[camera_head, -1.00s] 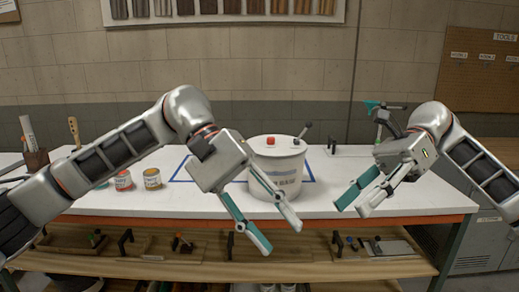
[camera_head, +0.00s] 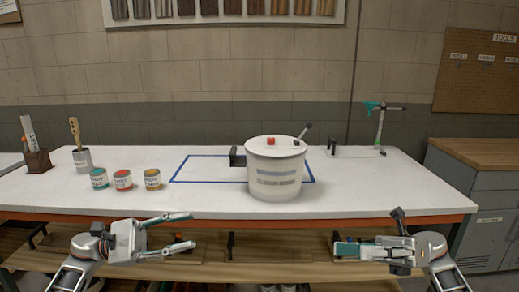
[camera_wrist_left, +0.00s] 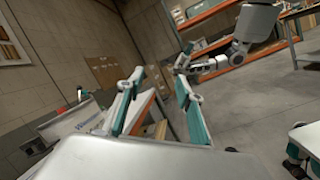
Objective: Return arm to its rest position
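My left gripper (camera_head: 188,232) hangs low in front of the bench in the head view, pointing right. Its two fingers are apart with nothing between them, and the left wrist view shows the same open fingers (camera_wrist_left: 160,80). My right gripper (camera_head: 340,246) is low in front of the bench at the right, pointing left and seen nearly edge-on. In the left wrist view its fingers (camera_wrist_left: 185,60) look apart and empty. The two grippers face each other with a wide gap between them.
On the white bench (camera_head: 350,200) stand a white lidded bucket (camera_head: 275,180), three paint cans (camera_head: 123,180), a metal cup (camera_head: 82,160) and a wooden holder (camera_head: 38,162). A lower wooden shelf (camera_head: 280,270) runs beneath. A teal-topped stand (camera_head: 379,125) is at the back right.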

